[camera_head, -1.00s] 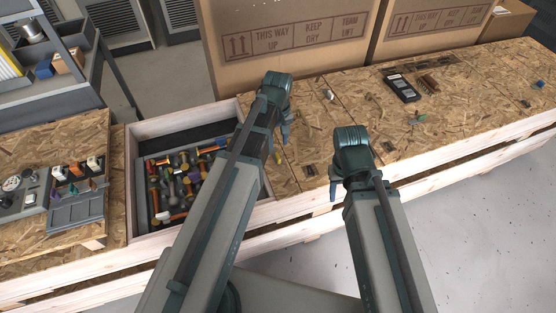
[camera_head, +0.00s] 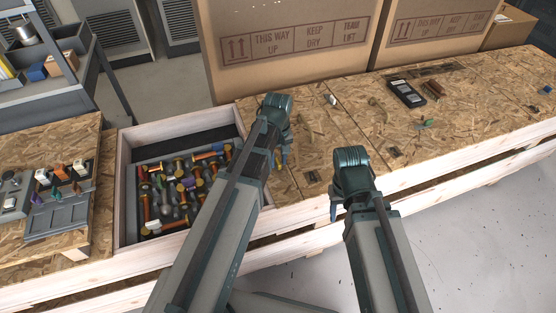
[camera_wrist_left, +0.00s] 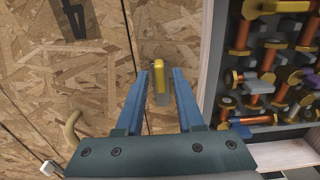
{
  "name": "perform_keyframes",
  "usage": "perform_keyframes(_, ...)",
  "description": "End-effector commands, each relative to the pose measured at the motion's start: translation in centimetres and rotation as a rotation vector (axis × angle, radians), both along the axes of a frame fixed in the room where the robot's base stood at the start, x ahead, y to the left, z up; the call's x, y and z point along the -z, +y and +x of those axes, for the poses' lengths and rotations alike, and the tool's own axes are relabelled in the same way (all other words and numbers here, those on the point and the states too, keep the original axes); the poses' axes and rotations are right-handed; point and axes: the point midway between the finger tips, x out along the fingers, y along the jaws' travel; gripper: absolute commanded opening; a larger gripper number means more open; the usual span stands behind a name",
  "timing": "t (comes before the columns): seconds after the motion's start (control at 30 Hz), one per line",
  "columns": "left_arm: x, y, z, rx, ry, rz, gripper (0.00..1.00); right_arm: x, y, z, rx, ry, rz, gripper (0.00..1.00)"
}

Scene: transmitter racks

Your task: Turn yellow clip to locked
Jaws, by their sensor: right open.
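The yellow clip (camera_wrist_left: 158,78) stands up from the wooden board, near the middle of the left wrist view. It is a small yellow spot beside my left gripper in the head view (camera_head: 284,157). My left gripper (camera_wrist_left: 158,72) is open, with one blue finger on each side of the clip. I cannot tell whether the fingers touch it. In the head view, my left gripper (camera_head: 278,152) points down at the board, its fingers mostly hidden by the wrist. My right gripper (camera_head: 333,211) is open and hangs empty in front of the table's front edge.
An open wooden crate (camera_head: 126,190) of orange and yellow parts lies left of my left arm. A black device (camera_head: 407,92) lies on the board at right. Large cardboard boxes (camera_head: 290,75) stand behind. The board between clip and device is mostly clear.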

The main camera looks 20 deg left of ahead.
Motion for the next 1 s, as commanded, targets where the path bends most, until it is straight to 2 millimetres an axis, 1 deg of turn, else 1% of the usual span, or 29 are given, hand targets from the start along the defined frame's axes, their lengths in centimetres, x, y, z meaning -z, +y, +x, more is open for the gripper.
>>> perform_keyframes(0.03,0.00,0.00,0.00,0.000,0.000,0.000,0.25,0.00,0.00,0.00,0.000,0.000,0.000,0.50)
perform_keyframes(0.17,0.00,0.01,-0.01,0.000,0.000,0.000,0.02,0.00,0.00,0.00,0.000,0.000,0.000,0.50)
perform_keyframes(0.2,0.00,0.01,-0.01,0.000,0.000,0.000,0.00,0.00,0.00,0.00,0.000,0.000,0.000,0.50)
perform_keyframes(0.53,0.01,0.00,0.00,0.005,0.000,0.000,0.00,0.01,0.00,0.00,0.000,0.000,0.000,0.50)
perform_keyframes(0.67,0.01,-0.01,-0.01,0.034,0.000,0.000,0.00,0.01,0.00,0.00,0.000,0.000,0.000,0.50)
perform_keyframes(0.87,0.01,0.00,0.00,0.145,0.000,0.000,0.00,0.01,0.00,0.00,0.000,0.000,0.000,0.50)
perform_keyframes(1.0,0.01,-0.01,-0.01,0.266,0.000,0.000,0.00,0.01,0.00,0.00,0.000,0.000,0.000,0.50)
